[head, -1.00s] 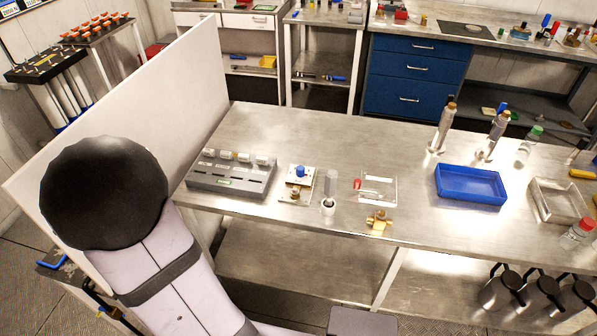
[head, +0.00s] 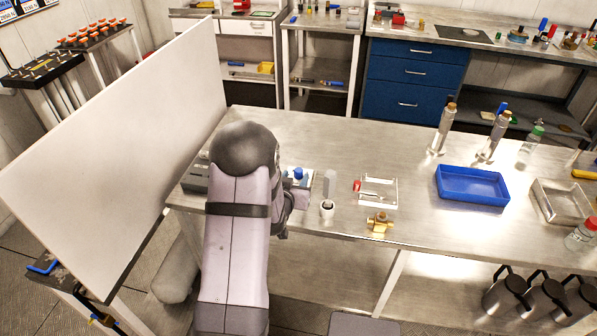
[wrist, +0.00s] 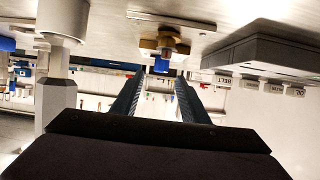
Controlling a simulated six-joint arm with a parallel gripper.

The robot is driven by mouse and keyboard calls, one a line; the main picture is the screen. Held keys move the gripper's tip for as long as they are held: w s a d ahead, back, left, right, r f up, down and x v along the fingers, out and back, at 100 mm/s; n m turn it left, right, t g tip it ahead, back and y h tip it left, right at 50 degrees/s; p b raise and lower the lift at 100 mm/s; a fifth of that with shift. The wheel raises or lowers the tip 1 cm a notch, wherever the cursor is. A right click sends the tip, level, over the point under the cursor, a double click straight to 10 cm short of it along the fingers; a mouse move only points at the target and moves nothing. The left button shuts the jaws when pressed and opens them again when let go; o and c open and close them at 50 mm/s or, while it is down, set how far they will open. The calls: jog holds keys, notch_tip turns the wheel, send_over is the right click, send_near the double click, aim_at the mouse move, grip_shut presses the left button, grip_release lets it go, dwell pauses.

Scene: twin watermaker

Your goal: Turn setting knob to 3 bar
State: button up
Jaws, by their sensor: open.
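A small device on a pale base plate stands on the steel bench, with a blue knob (head: 298,174) on top. I take this for the setting knob; no scale or pressure marking is readable. In the wrist view, which looks upside down, the blue knob (wrist: 161,66) shows with a brass part (wrist: 165,42) beside it. My gripper (wrist: 160,85) is open and empty, its two dark fingers pointing toward the device, with the knob seen between the tips. Whether the fingers reach around it I cannot tell. In the head view my arm hides the gripper and part of the device.
A white-and-grey cylinder (head: 328,190) stands on the other side. A clear plate with a red part (head: 376,190), a brass fitting (head: 379,222) and a blue tray (head: 472,186) lie further right.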

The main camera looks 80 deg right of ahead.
aim_at(298, 172)
jog(key=shift+p+x, duration=1.1)
jog(key=shift+x, duration=2.55)
jog(key=shift+f, duration=0.1)
jog(key=shift+c, duration=0.3)
grip_shut()
